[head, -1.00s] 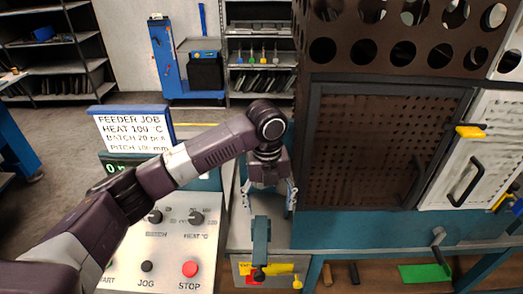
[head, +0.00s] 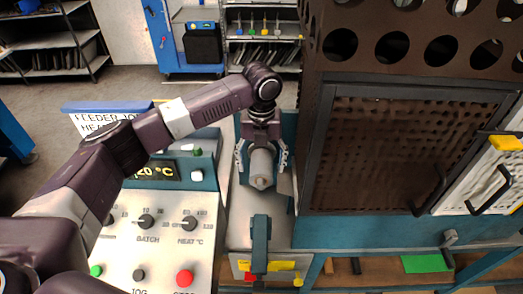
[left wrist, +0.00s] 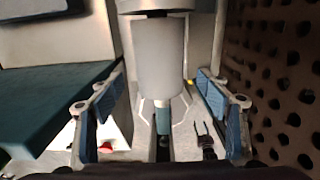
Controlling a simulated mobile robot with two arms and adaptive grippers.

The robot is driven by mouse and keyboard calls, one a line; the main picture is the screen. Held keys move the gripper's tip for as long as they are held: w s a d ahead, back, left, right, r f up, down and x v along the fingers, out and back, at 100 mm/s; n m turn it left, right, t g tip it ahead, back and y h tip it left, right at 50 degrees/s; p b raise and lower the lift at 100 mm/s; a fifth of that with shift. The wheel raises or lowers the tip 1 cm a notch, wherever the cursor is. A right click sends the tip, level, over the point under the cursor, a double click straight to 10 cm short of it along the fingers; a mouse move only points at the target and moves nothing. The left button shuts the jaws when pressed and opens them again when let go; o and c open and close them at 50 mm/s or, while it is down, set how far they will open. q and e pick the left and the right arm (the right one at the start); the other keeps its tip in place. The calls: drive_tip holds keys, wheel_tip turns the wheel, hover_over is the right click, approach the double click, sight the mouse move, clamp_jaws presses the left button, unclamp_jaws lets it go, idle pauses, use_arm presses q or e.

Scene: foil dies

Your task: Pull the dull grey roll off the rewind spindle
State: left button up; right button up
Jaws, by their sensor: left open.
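The dull grey roll (head: 262,166) sits on its spindle in the narrow bay between the control panel and the perforated cabinet. It also shows in the left wrist view (left wrist: 160,55) as a smooth grey cylinder with a thinner shaft end at its lower side. My left gripper (head: 262,172) is over the roll, with one finger on each side of it. In the left wrist view the fingers (left wrist: 162,115) are wide apart, with gaps between them and the roll. The far end of the spindle is hidden under my wrist. My right gripper does not show.
The control panel (head: 160,255) with knobs and a red stop button stands close on the left. The perforated dark cabinet (head: 385,150) stands close on the right. A blue-grey lever (head: 261,235) rises in front of the roll, above a yellow label.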

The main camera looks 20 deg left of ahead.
sight(261, 165)
use_arm(q)
wheel_tip(261, 165, down, 2)
drive_tip(key=shift+w+f, duration=0.15)
drive_tip(key=shift+f, duration=0.1)
drive_tip(key=shift+f+p, duration=0.3)
drive_tip(key=shift+f, duration=0.3)
drive_tip(key=c, duration=1.5)
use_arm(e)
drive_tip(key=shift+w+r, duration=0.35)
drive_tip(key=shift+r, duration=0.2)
use_arm(q)
drive_tip(key=shift+r+p, duration=0.3)
drive_tip(key=shift+p, duration=0.25)
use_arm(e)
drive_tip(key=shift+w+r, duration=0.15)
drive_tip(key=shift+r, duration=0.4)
